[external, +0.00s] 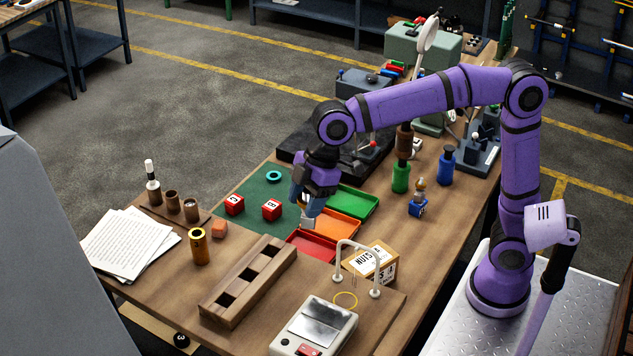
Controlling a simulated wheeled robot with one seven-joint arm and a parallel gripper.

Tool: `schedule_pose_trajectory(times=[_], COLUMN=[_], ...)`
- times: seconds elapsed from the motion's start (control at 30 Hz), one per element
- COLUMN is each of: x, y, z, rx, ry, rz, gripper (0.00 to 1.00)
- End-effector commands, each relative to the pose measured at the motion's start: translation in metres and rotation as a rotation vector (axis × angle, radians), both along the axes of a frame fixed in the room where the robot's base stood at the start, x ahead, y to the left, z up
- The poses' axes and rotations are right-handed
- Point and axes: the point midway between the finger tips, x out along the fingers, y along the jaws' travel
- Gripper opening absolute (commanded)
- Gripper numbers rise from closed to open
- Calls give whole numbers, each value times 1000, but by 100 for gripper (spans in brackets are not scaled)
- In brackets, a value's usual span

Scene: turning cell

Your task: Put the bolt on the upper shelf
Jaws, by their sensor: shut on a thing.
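My gripper (307,221) points down over the trays, near the edge of the green mat (260,188). It is shut on a small pale thing that is mostly hidden by the fingers; I cannot tell for sure that it is the bolt. No other bolt can be made out on the table. The upper shelf cannot be identified with certainty; shelving units stand at the back, with a blue rack (575,55) at the top right.
Red (308,246), orange (333,222) and green trays (354,200) lie around my gripper. Two red cubes (271,210) sit to its left. A wooden block with square holes (248,282), a nuts box (374,262) and a scale (314,328) stand in front.

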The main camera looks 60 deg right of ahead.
Motion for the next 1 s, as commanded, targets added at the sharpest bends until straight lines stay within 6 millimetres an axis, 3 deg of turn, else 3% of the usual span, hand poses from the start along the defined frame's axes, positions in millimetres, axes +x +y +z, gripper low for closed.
schedule_pose_trajectory(times=[0.63, 1.0], x=[2, 2], y=[-2, -2], z=[-95, -126], rx=[-2, 0], ry=[3, 1], rz=[-3, -3], gripper=[11, 11])
